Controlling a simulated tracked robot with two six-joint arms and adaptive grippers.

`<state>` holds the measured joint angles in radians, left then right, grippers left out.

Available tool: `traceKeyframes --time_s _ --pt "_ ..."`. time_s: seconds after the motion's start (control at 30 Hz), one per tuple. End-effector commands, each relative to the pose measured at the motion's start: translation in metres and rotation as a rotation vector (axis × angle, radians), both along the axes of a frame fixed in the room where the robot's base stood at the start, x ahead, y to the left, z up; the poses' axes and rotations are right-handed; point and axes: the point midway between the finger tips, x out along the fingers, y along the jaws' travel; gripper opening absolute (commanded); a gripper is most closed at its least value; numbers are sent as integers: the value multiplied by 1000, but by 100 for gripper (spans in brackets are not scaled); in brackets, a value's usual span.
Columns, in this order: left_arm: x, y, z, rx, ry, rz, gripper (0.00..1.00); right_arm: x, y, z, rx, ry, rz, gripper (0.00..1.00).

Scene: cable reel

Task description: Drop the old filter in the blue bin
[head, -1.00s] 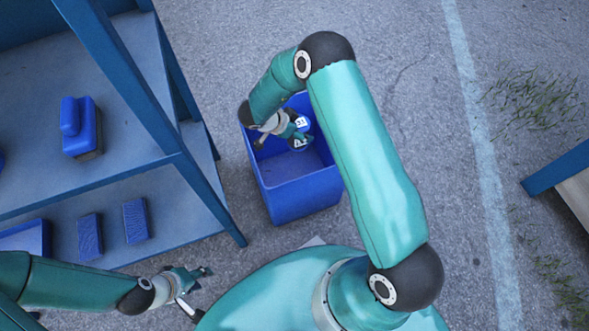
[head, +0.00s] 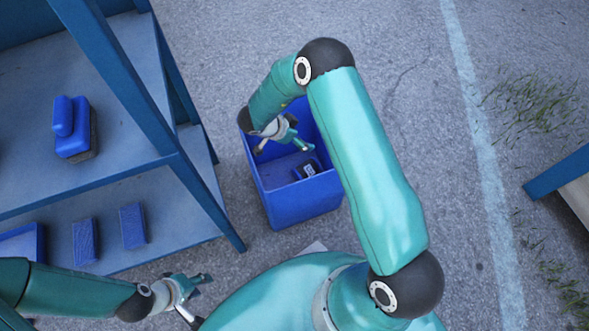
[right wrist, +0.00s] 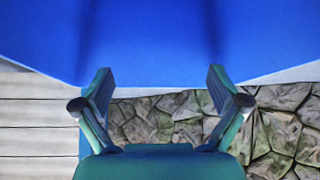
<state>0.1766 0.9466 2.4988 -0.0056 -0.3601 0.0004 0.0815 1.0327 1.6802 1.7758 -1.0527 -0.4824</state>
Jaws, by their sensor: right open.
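The blue bin (head: 300,197) stands on the pavement in the middle of the head view. The old filter (head: 308,169), small and dark blue with a white label, lies inside the bin near its right side, apart from my gripper. My right gripper (head: 293,145) hangs over the bin opening, open and empty. In the right wrist view its two fingers (right wrist: 162,85) are spread with nothing between them, and a blue surface fills the top. My left gripper (head: 203,298) is at the lower left, away from the bin; its fingers look spread and empty.
A blue shelf rack (head: 190,213) stands at the left with a blue-topped brush (head: 72,128) on its upper shelf and blue blocks (head: 133,225) lower down. Another blue-edged structure (head: 558,170) is at the right. Pavement between is clear.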

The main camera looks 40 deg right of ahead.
Motion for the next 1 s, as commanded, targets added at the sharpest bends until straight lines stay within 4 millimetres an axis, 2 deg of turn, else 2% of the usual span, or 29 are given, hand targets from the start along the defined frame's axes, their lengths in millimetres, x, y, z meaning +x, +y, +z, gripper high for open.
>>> traceKeyframes --time_s 0.27,0.7,1.0 --pt "0 0 1 0 0 0 40 2 14 18 -1 -2 2 97" --pt "0 0 0 0 0 0 40 6 65 81 -2 -3 1 97" --pt "0 0 0 0 0 0 40 5 75 94 -2 0 0 97"
